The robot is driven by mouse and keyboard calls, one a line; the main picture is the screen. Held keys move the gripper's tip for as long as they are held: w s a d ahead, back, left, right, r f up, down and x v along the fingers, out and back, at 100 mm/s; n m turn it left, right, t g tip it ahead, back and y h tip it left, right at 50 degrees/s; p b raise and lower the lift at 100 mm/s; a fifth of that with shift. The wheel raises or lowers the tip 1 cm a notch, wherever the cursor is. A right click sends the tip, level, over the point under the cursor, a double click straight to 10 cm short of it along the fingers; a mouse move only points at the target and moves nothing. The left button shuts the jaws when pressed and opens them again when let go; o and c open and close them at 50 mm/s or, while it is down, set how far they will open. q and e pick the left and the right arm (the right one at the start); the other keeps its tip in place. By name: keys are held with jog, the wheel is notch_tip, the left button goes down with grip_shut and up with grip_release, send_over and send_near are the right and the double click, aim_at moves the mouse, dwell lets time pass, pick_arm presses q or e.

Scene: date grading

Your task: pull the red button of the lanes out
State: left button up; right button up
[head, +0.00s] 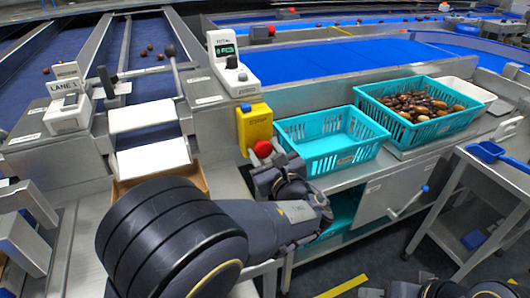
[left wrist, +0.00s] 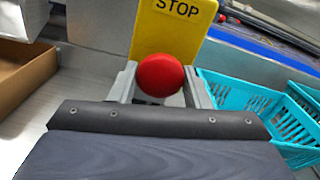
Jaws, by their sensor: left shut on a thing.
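The red button (head: 263,149) sits on the front of a yellow stop box (head: 258,124) marked STOP, fixed to the lane frame. In the left wrist view the red button (left wrist: 160,75) is round and lies between my left gripper's two fingers, with the yellow plate (left wrist: 172,35) right behind it. My left gripper (head: 264,160) reaches the button from below and in front, and it is shut on the button. In the left wrist view the fingers (left wrist: 160,84) stand on both sides of it. Only dark parts of my right arm show at the bottom right; its gripper's jaws cannot be made out.
An empty teal crate (head: 330,165) stands just right of the button. Another teal crate (head: 455,125) holds brown dates. A counter marked TOTAL (head: 228,80) stands above the button. A cardboard box (head: 190,172) lies left of my left gripper, below the white chute.

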pick_arm(q)
jog(key=shift+s+d, duration=0.25)
jog(key=shift+s, duration=0.3)
jog(key=shift+f, duration=0.1)
jog(key=o, duration=1.4)
jog(key=shift+s, duration=0.15)
jog(key=v, duration=0.7)
jog(key=shift+s+d+p, duration=0.15)
jog(key=shift+s+p, duration=0.1)
jog(key=shift+p, duration=0.05)
